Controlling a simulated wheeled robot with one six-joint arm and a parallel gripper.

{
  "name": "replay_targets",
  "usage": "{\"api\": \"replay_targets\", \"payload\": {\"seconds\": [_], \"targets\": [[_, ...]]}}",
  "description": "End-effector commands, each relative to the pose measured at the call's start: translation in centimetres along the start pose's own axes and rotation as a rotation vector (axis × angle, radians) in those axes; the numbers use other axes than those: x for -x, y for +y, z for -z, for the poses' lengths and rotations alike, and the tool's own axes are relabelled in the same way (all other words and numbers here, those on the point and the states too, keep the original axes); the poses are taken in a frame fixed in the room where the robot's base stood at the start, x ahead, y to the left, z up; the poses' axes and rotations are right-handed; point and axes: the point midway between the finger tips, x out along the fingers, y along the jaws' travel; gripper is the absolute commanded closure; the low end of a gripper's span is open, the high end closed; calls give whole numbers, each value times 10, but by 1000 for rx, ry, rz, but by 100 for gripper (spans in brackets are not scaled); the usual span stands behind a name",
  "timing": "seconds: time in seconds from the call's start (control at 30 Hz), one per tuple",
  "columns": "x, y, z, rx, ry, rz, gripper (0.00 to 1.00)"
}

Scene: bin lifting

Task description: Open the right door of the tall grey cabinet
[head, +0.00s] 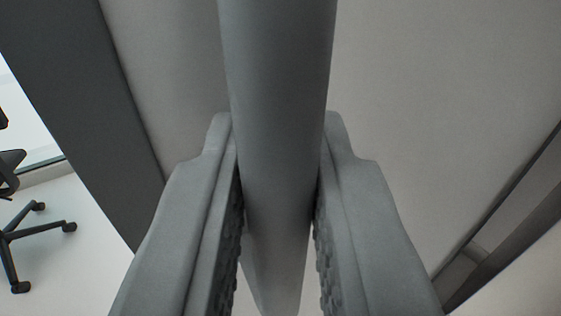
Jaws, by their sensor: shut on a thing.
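A thick grey upright bar handle (276,60) runs down the middle of the head view, very close to the camera. My gripper (278,125) is shut on it, with one finger on each side and ridged pads facing it. Behind it is the plain light grey panel of the cabinet door (440,100), which fills most of the view. The panel also shows left of the handle. The whole cabinet outline is out of view, and I cannot tell how far the door stands from its frame.
A dark grey vertical face (75,90) borders the panel on the left. Beyond it are pale floor (85,262), a window and part of a black office chair (15,235). At the lower right, a dark slanted edge (500,215) borders the panel.

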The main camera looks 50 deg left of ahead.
Motion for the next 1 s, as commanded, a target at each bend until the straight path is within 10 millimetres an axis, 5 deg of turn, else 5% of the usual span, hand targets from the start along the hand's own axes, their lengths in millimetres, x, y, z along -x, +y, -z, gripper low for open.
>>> {"api": "replay_targets", "payload": {"seconds": [0.6, 0.63, 0.7, 1.0], "targets": [[9, 8, 0, -1, -1, 1, 100], [9, 8, 0, -1, 0, 1, 82], [9, 8, 0, -1, -1, 1, 68], [10, 8, 0, 0, -1, 0, 66]]}}
